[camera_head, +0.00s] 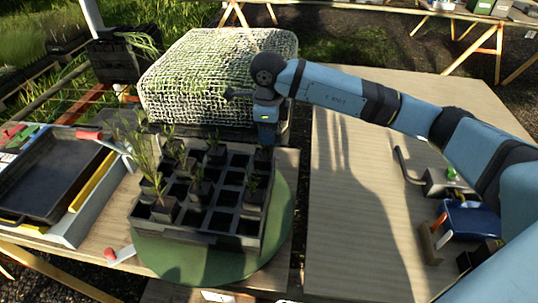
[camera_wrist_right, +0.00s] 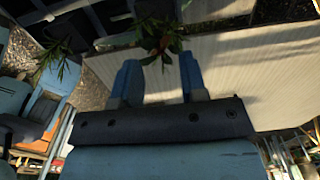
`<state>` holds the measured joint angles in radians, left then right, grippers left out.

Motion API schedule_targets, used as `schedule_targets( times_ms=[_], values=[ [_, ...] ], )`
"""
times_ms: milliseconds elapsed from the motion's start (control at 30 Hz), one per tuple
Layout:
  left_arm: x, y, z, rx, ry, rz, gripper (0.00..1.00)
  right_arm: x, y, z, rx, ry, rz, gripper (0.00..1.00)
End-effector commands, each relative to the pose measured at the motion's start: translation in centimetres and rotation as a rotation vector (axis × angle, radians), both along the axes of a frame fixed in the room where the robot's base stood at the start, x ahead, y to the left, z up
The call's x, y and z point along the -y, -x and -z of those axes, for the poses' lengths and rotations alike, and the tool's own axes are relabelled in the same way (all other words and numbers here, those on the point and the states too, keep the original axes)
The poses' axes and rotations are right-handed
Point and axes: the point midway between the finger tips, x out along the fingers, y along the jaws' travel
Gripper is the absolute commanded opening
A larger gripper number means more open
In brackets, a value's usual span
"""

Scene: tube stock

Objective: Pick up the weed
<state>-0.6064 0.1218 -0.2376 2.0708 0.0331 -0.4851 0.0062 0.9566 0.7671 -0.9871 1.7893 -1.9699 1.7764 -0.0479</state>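A black cell tray (camera_head: 196,238) stands on a round green disc (camera_head: 180,262) in the head view. Several small dark pots with green seedlings stand in some cells; other cells are empty. My right gripper (camera_head: 267,138) points down at the tray's back right corner. In the right wrist view, its two blue fingers (camera_wrist_right: 159,72) are apart. A leafy green plant with reddish parts (camera_wrist_right: 160,42) shows between and just beyond the fingertips, with no clear contact. I cannot tell for sure which plant is the weed. My left gripper is not in view.
A mesh-covered block (camera_head: 205,75) stands close behind the tray. A dark shallow tray (camera_head: 45,182) lies at the left. A blue container (camera_head: 470,220) and a metal tool (camera_head: 432,180) are at the right. The right tabletop's middle (camera_head: 350,200) is clear.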

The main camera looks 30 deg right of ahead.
Motion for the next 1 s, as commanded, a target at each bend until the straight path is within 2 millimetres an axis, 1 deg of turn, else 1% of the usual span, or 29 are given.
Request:
schedule_targets(
  times_ms=[133, 333, 433, 600, 767, 800, 1000],
  values=[
    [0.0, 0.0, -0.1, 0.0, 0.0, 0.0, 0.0, 0.1, 0.1, 1.5, -0.003, 0.0, 0.001, 0.39],
    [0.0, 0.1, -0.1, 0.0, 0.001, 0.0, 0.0, 0.2, 0.1, 4.5, -0.004, 0.0, 0.0, 0.39],
    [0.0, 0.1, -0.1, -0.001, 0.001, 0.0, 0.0, 0.2, 0.1, 5.0, -0.001, 0.001, 0.0, 0.39],
    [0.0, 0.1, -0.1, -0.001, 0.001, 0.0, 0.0, 0.2, 0.1, 5.0, 0.0, 0.0, 0.0, 0.39],
    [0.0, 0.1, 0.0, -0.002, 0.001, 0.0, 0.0, 0.2, 0.1, 5.0, 0.0, 0.0, 0.0, 0.03],
    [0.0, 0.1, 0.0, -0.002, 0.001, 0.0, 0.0, 0.2, 0.1, 5.0, 0.0, 0.0, 0.0, 0.0],
    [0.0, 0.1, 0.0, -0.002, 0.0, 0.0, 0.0, 0.2, 0.1, 5.0, 0.0, 0.0, 0.0, 0.0]
  ],
)
